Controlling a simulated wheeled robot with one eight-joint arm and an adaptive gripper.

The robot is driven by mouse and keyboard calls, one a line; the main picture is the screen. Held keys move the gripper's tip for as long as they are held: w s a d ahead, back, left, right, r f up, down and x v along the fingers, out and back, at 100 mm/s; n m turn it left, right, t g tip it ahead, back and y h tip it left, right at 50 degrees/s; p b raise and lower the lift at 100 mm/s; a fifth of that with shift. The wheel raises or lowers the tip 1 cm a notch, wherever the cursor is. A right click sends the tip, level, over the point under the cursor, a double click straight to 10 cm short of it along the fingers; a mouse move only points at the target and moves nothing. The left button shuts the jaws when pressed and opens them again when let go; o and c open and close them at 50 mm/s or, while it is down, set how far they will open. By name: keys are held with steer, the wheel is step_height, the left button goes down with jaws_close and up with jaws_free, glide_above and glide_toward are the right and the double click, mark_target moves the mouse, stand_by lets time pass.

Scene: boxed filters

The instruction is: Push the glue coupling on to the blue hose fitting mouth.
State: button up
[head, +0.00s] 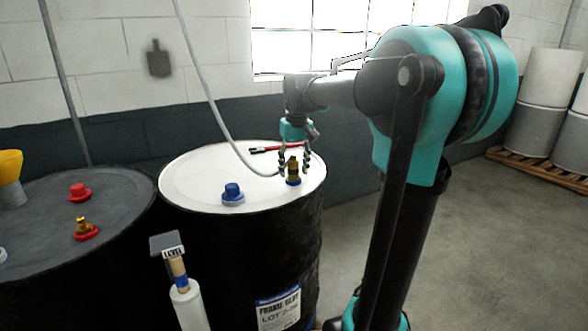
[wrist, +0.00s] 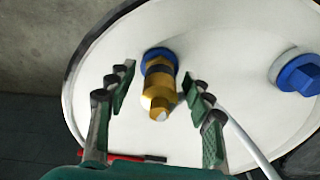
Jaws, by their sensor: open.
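The brass glue coupling (head: 293,165) stands upright at the blue hose fitting mouth (head: 293,181) on the right part of the white drum top. In the wrist view, the brass coupling (wrist: 158,90) has a dark band and lines up with the blue fitting (wrist: 157,54). I cannot tell how fully it is seated. My gripper (head: 295,170) is open, pointing down with one finger on each side of the coupling. In the wrist view, my gripper (wrist: 158,78) shows gaps between both fingers and the brass.
A blue plug (head: 233,194) sits left of the coupling on the drum lid (head: 195,168). A grey hose (head: 205,90) hangs to the lid near my left finger. A red tool (head: 275,149) lies behind. A dark drum (head: 40,210) with red fittings stands left.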

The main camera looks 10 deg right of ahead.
mark_target(296, 162)
steer(key=r, duration=0.7)
steer(key=s+r, duration=0.1)
steer(key=r, duration=0.3)
steer(key=shift+d+r, duration=0.2)
steer(key=shift+r, duration=0.1)
